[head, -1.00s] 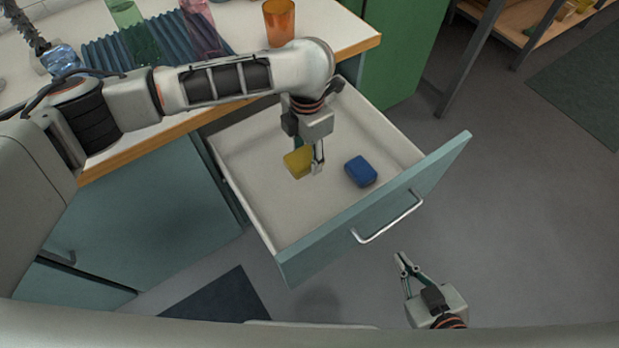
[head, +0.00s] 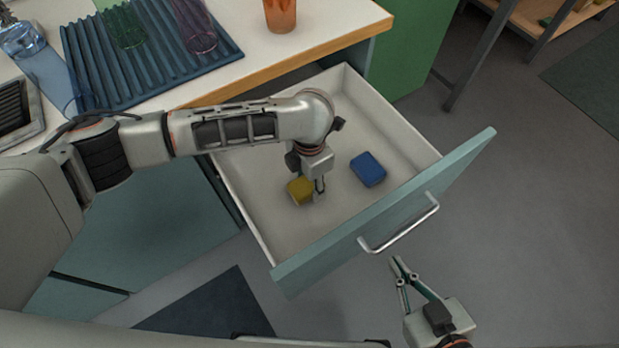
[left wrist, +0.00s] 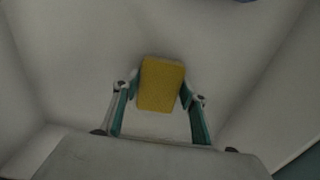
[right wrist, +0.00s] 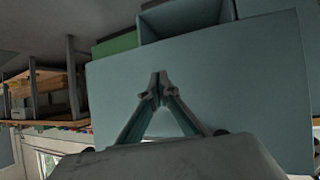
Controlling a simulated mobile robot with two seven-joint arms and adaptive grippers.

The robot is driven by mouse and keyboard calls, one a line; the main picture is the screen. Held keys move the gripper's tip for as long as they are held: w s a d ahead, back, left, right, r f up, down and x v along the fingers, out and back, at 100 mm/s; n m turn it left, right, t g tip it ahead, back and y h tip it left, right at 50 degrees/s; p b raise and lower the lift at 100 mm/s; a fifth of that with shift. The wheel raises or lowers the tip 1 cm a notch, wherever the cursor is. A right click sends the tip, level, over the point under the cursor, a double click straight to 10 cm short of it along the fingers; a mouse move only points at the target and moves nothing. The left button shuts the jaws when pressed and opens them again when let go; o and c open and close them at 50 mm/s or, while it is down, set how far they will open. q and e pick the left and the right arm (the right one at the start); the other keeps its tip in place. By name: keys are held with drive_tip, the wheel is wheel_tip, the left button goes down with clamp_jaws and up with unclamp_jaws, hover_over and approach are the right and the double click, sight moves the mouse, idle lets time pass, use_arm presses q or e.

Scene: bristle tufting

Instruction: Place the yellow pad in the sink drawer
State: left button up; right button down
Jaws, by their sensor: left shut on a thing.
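The yellow pad (head: 300,190) is inside the open sink drawer (head: 258,222), low over its floor. I cannot tell whether it touches the floor. My left gripper (head: 309,193) reaches down into the drawer and is shut on the pad. In the left wrist view the pad (left wrist: 161,84) sits between the two fingers (left wrist: 160,98), above the pale drawer bottom. My right gripper (head: 394,262) is outside the drawer, near its front handle. In the right wrist view its fingertips (right wrist: 157,88) meet, empty, before the teal drawer front.
A blue pad (head: 368,169) lies in the drawer, right of the yellow pad and apart from it. The counter (head: 335,32) above holds an orange cup (head: 280,14) and a ribbed blue mat (head: 150,60) with glasses. The drawer front (head: 400,215) has a metal handle (head: 400,228).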

use_arm(q)
drive_tip(key=shift+r, duration=0.15)
drive_tip(key=shift+f, duration=0.2)
drive_tip(key=o, duration=1)
drive_tip(key=shift+c, duration=0.2)
use_arm(e)
drive_tip(key=shift+w, duration=0.1)
